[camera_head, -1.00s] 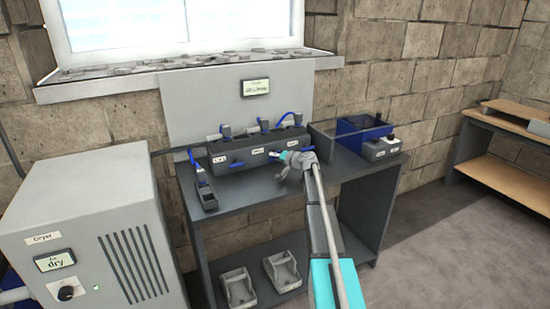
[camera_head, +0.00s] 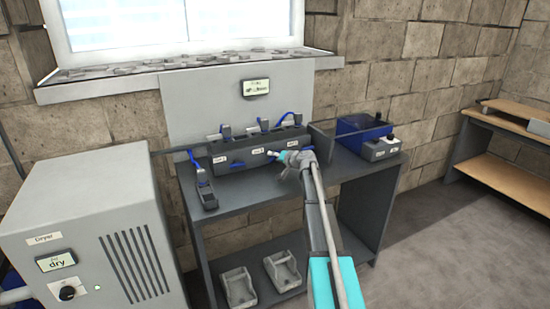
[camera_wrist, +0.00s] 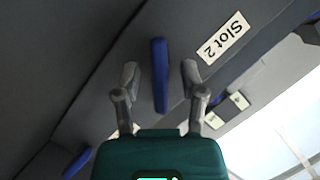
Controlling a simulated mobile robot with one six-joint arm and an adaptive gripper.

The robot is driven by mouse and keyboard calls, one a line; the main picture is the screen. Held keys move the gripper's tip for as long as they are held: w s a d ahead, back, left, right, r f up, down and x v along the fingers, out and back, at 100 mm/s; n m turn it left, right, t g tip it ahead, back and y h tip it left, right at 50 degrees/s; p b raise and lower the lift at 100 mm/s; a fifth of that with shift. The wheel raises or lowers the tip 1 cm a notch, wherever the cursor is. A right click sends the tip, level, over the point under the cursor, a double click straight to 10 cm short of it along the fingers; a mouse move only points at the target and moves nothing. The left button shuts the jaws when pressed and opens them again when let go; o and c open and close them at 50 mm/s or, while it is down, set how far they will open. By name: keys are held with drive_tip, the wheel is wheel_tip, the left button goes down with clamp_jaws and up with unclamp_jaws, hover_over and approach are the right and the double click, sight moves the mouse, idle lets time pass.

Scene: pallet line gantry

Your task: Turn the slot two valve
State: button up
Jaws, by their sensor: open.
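The slot two valve is a blue, elongated handle (camera_wrist: 160,75) on a dark grey face. In the wrist view it stands between the two fingers of my gripper (camera_wrist: 160,82), with a visible gap on each side. The fingers are open and do not appear to touch it. A white "Slot 2" label (camera_wrist: 223,38) is beside the handle. In the head view my gripper (camera_head: 279,156) is at the front of the grey slot block (camera_head: 245,160); it and my arm hide part of that front.
Another blue handle (camera_head: 237,164) is to the left on the block's front, with blue cables above. A grey dryer cabinet (camera_head: 85,230) stands at left. A blue box (camera_head: 362,126) is on the bench (camera_head: 235,203) at right. Grey trays (camera_head: 237,287) lie on the lower shelf.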

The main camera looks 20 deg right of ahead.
idle(0.4)
drive_tip(key=shift+f+m+y+b, duration=0.1)
drive_tip(key=shift+m+y+b, duration=0.2)
drive_tip(key=shift+m+b, duration=0.1)
drive_tip(key=shift+s+r, duration=0.2)
drive_tip(key=shift+s, duration=0.1)
drive_tip(key=p+v, duration=0.1)
drive_tip(key=v, duration=0.3)
drive_tip(key=p+v, duration=0.1)
drive_tip(key=v, duration=0.4)
drive_tip(key=p+v, duration=0.1)
drive_tip(key=v, duration=0.3)
drive_tip(key=shift+s+d+f, duration=0.1)
drive_tip(key=shift+s+f, duration=0.05)
drive_tip(key=shift+f, duration=0.05)
